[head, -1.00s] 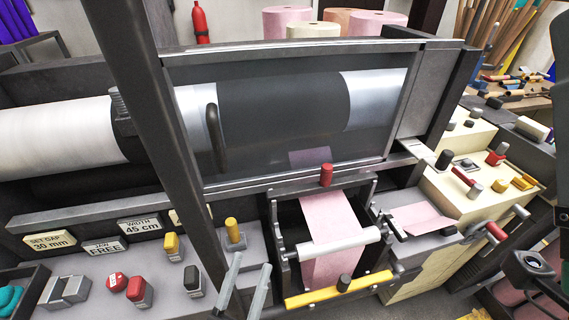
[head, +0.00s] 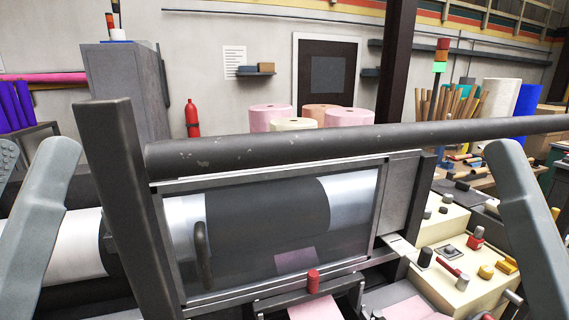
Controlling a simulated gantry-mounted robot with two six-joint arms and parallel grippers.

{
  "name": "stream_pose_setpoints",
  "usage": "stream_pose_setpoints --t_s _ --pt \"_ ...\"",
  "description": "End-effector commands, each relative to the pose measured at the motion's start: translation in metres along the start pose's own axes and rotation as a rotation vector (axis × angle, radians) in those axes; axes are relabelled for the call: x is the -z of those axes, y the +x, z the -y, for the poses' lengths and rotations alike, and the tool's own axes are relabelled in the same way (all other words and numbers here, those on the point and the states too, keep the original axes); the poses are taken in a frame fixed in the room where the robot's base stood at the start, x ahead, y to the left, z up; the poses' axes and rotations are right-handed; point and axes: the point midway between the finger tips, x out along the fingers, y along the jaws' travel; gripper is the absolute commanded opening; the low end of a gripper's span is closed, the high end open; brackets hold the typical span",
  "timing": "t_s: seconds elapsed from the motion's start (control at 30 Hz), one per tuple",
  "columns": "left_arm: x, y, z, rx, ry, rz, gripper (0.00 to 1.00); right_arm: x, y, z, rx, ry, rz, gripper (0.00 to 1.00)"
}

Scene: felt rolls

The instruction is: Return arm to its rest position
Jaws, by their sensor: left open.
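My two grey arms stand raised at the sides of the head view, the left arm (head: 38,215) at the left edge and the right arm (head: 530,225) at the right edge. Both slope inward toward their rounded tops. A small grey perforated part of my left gripper (head: 7,158) shows at the far left edge, mostly cut off; it is open, and nothing is seen in it. My right gripper is out of the picture. Between the arms is the roll machine, with a clear window (head: 270,235) in a metal frame. A dark roll on a pale roller shows behind it.
A thick dark bar (head: 350,143) crosses above the window from a dark upright post (head: 122,200). A red knob (head: 313,281) sits below the window. A cream control box (head: 445,270) is at right. Pink and cream rolls (head: 272,118) and a red extinguisher (head: 192,117) stand behind.

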Motion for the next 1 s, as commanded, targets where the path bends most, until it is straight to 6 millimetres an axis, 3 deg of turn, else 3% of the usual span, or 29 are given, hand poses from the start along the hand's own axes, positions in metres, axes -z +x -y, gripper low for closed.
stream_pose_setpoints --t_s 0.03,0.07,0.1,0.27,0.47,0.8,1.0 --pt "-0.011 -0.015 0.026 0.044 0.136 0.027 0.62 -0.014 -0.016 0.0 0.0 0.0 -0.001 1.0" --pt "0.0 -0.003 0.029 0.052 0.172 0.037 0.62 -0.005 -0.004 0.0 0.0 0.0 0.002 1.0" --pt "0.015 0.017 0.023 0.044 0.156 0.036 0.62 0.013 0.015 0.0 0.0 0.0 0.002 1.0" --pt "0.043 0.052 0.019 0.043 0.151 0.038 0.62 0.046 0.049 0.0 0.0 0.0 -0.004 1.0" --pt "0.091 0.109 0.014 0.042 0.149 0.038 0.62 0.097 0.104 0.0 0.0 0.0 -0.002 1.0" --pt "0.198 0.236 0.004 0.042 0.147 0.039 0.62 0.21 0.226 -0.001 0.0 0.0 -0.002 1.0" --pt "0.235 0.28 0.0 0.042 0.147 0.039 0.62 0.25 0.269 -0.001 0.0 0.0 -0.002 1.0"
